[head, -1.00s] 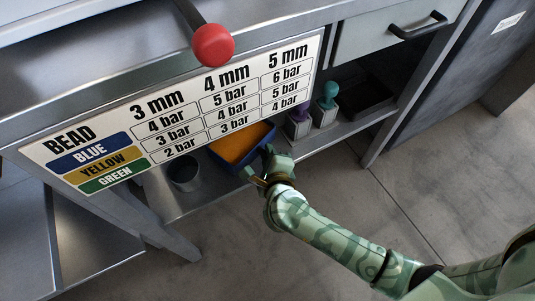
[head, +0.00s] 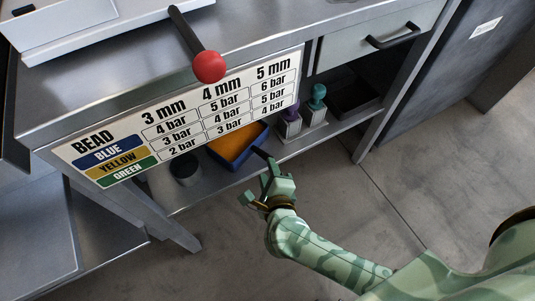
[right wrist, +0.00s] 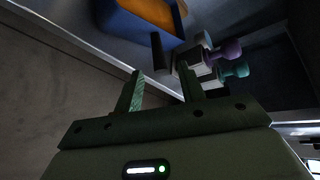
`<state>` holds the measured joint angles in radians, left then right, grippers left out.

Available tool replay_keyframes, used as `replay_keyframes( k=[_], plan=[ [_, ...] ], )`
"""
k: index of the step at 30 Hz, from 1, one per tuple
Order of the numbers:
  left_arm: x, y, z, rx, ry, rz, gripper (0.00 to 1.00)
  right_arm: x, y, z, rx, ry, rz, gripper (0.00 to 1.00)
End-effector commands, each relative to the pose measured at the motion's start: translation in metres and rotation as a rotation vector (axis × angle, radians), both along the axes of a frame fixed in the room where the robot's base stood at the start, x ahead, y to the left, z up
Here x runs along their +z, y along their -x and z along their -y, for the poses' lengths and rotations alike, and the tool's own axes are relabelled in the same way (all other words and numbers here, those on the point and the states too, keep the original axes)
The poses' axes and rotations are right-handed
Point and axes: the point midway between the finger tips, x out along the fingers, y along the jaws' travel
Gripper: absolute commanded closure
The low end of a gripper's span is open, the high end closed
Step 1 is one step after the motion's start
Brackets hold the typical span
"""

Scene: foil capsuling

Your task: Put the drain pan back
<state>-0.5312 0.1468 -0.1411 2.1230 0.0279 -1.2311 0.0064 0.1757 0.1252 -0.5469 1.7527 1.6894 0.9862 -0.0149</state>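The drain pan, which I take to be the blue tray with an orange inside (head: 263,134), rests on the lower shelf near its front edge. The sign hides part of it. A short dark handle (head: 262,153) sticks out from its front; in the right wrist view the blue pan wall (right wrist: 130,35) and dark handle (right wrist: 157,52) show above the fingers. My right gripper (head: 257,183) is open and empty, just in front of the shelf and apart from the handle. In the right wrist view its fingers (right wrist: 162,88) are spread with nothing between them. My left gripper is out of view.
White stamp-like blocks with a purple knob (head: 289,128) and a teal knob (head: 314,108) stand right of the pan. A dark grey cup (head: 186,171) stands left. A bead pressure sign (head: 185,112) hangs over the shelf front. A red-knobbed lever (head: 209,66) juts out above.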

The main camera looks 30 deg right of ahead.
Motion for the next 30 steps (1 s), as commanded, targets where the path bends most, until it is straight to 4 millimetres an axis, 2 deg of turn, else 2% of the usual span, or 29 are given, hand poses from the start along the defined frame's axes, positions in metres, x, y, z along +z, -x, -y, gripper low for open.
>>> replay_keyframes(
  k=[1,6,14,17,20,21,23,24,26,28,29,30],
  plan=[
    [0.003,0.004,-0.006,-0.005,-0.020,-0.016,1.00,0.008,0.007,-0.003,0.000,-0.001,0.003,0.60],
    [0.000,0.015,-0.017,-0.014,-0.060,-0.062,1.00,0.010,0.022,-0.006,0.001,0.000,0.001,0.60],
    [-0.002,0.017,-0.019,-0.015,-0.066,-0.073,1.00,0.009,0.024,-0.007,0.006,0.007,0.002,0.60],
    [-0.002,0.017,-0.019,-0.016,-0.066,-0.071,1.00,0.019,0.024,-0.010,0.083,0.082,0.047,0.60],
    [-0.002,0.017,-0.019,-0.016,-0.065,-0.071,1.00,0.038,0.031,-0.023,0.293,0.296,0.136,0.60],
    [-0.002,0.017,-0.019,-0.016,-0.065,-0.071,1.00,0.044,0.039,-0.033,0.417,0.421,0.170,0.60],
    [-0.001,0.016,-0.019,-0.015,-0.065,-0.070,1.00,0.043,0.058,-0.051,0.641,0.640,0.196,0.60],
    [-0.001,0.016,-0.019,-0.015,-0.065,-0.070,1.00,0.034,0.077,-0.062,0.808,0.797,0.189,0.60],
    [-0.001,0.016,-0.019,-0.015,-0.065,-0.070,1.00,0.010,0.112,-0.071,1.073,1.025,0.139,0.60],
    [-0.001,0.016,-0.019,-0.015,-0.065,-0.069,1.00,-0.028,0.161,-0.062,1.390,1.270,0.016,0.60],
    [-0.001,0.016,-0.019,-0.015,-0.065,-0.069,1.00,-0.045,0.182,-0.050,1.524,1.361,-0.056,0.60],
    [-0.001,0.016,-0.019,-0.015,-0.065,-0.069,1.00,-0.063,0.211,-0.030,1.695,1.466,-0.164,0.60]
  ],
)
